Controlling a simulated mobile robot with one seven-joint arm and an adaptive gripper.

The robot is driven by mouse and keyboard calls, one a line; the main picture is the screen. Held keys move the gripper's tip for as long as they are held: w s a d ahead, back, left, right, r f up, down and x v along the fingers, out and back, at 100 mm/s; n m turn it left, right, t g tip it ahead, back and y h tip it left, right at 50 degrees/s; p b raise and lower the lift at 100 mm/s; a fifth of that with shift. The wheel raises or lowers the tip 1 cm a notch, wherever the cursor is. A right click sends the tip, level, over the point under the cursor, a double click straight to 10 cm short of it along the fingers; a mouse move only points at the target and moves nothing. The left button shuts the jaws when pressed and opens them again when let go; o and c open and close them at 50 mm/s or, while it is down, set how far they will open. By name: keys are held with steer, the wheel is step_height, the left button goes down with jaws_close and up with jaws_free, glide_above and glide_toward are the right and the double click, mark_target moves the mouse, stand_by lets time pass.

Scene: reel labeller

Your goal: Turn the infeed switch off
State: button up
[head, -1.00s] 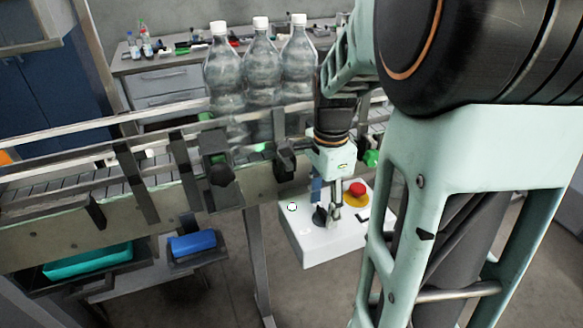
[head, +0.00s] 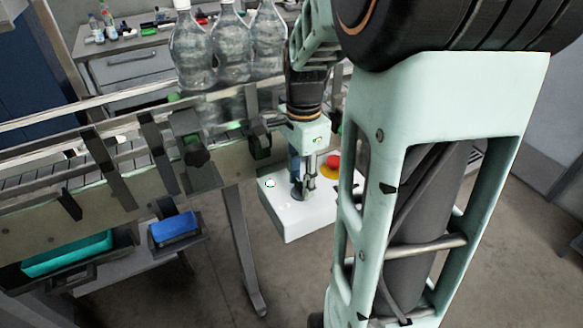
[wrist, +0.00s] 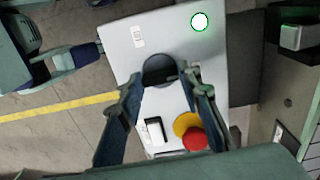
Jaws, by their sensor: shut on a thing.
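A white control box (head: 285,222) is mounted beside the conveyor. A black round rotary knob (wrist: 158,70), which I take for the infeed switch, is on its top face. My gripper (wrist: 166,82) points down at the box and is shut on the knob, with one finger on each side. In the head view my gripper (head: 304,184) is at the same knob, whose angle I cannot make out. The small labels on the box are not readable.
A red emergency button (wrist: 194,139) on a yellow base and a black rocker (wrist: 155,130) are close to my fingers. A white round lamp (wrist: 200,21) has a green ring. Bottles (head: 229,45) stand on the conveyor behind.

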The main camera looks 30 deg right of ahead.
steer(key=n, duration=0.8)
steer(key=shift+n, duration=0.4)
steer(key=n, duration=0.4)
steer(key=shift+n, duration=0.3)
steer(key=shift+n+b, duration=0.35)
steer(key=shift+n, duration=1.65)
steer(key=o, duration=1.2)
steer(key=shift+c, duration=0.2)
steer(key=shift+r, duration=0.1)
